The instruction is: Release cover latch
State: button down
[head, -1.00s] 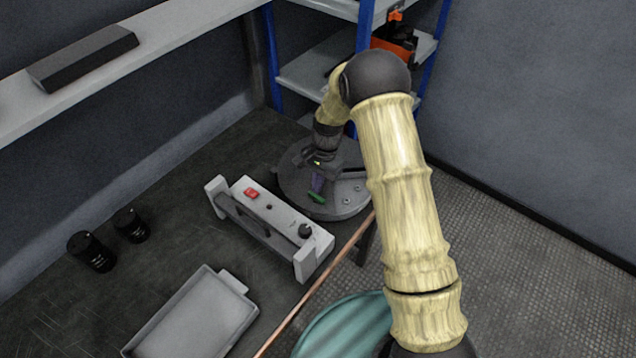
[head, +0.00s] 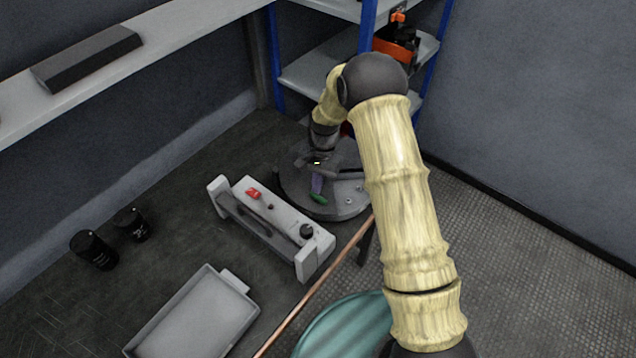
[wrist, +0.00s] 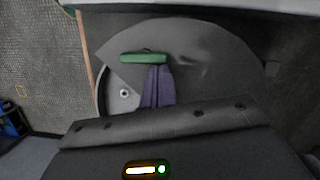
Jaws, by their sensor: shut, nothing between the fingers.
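The round dark grey cover (head: 296,192) lies on the bench's right part, near its edge. A green latch handle (head: 318,198) sits on it. In the wrist view the green handle (wrist: 143,58) lies across the upper middle of the cover (wrist: 215,60). My gripper (head: 317,190) reaches down over the cover. Its purple fingers (wrist: 158,72) are together and empty, with their tips at the green handle. I cannot tell whether they touch it. A lighter cut-out area with a bolt (wrist: 124,93) shows left of the fingers. My gripper's body hides the cover's near part.
A white box with a red switch and black knob (head: 283,216) stands left of the cover. A grey tray (head: 195,315) and two black cylinders (head: 93,249) are farther left. A blue-post shelf (head: 310,75) stands behind. A teal round object (head: 345,330) is below the copper-coloured bench edge.

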aim_at(311, 199)
jog(key=shift+s+a+n+h, duration=0.1)
jog(key=shift+a+n+h, duration=0.15)
jog(key=shift+n, duration=0.6)
jog(key=shift+s+a+n+h, duration=0.15)
jog(key=shift+a+n, duration=0.1)
jog(key=shift+n, duration=0.6)
jog(key=shift+s+a+n+h+p, duration=0.1)
jog(key=shift+a+n+h+p, duration=0.1)
jog(key=shift+n, duration=0.6)
jog(key=shift+s+a+n+h+p, duration=0.1)
jog(key=shift+a+n+p, duration=0.05)
jog(key=shift+n, duration=0.65)
jog(key=shift+s+a+n+h, duration=0.15)
jog(key=shift+s+n+h, duration=0.1)
jog(key=shift+n, duration=0.7)
jog(key=shift+s+a+n+h, duration=0.1)
jog(key=shift+a+n+h, duration=0.1)
jog(key=shift+n, duration=0.8)
jog(key=shift+s+a+n+h, duration=0.1)
jog(key=shift+s+n+h, duration=0.15)
jog(key=shift+n, duration=0.7)
jog(key=shift+d, duration=0.1)
